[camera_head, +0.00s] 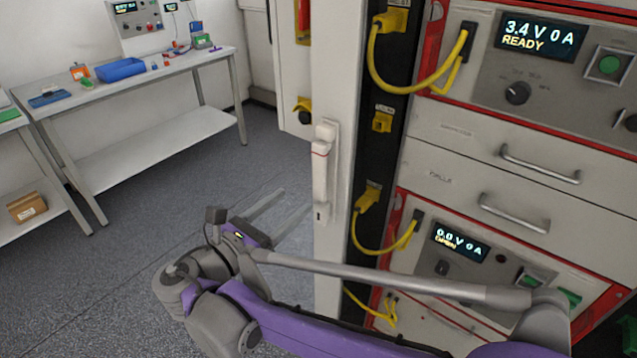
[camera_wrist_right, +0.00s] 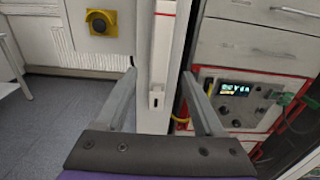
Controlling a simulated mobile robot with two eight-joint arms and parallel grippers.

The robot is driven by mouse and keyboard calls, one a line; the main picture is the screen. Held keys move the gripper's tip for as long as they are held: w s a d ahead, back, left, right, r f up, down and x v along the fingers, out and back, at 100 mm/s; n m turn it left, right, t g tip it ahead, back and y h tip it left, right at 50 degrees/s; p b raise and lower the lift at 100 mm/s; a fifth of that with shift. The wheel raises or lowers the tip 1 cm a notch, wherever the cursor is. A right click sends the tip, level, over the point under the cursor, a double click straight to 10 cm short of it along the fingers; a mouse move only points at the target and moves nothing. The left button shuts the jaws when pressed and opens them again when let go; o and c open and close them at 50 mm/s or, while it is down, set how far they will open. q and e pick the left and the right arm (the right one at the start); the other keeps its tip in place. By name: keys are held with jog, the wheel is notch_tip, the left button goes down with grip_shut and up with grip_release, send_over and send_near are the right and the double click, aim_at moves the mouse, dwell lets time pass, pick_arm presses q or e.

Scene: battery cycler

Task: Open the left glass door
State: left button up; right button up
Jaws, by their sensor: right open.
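The white door frame (camera_head: 332,240) stands upright at the left of the rack front. A pale door handle (camera_head: 322,170) with a red band is on it. My right gripper (camera_head: 297,200) is open and empty, just left of the frame and below the handle's middle in the head view. In the right wrist view, the handle (camera_wrist_right: 162,60) and frame (camera_wrist_right: 152,115) appear between the two spread fingers (camera_wrist_right: 158,78). I cannot tell whether the fingers touch them. The door's glass is not clearly visible. My left gripper is not in view.
The rack holds instruments with lit displays (camera_head: 538,38), drawers with metal handles (camera_head: 540,165) and yellow cables (camera_head: 400,90). A workbench (camera_head: 140,78) with a blue tray (camera_head: 120,69) stands at the back left. The grey floor (camera_head: 170,200) between is clear.

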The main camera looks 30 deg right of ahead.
aim_at(318, 182)
jog(key=x, duration=0.9)
jog(key=shift+w+d, duration=0.1)
jog(key=shift+d, duration=0.3)
grip_shut()
dwell(0.9)
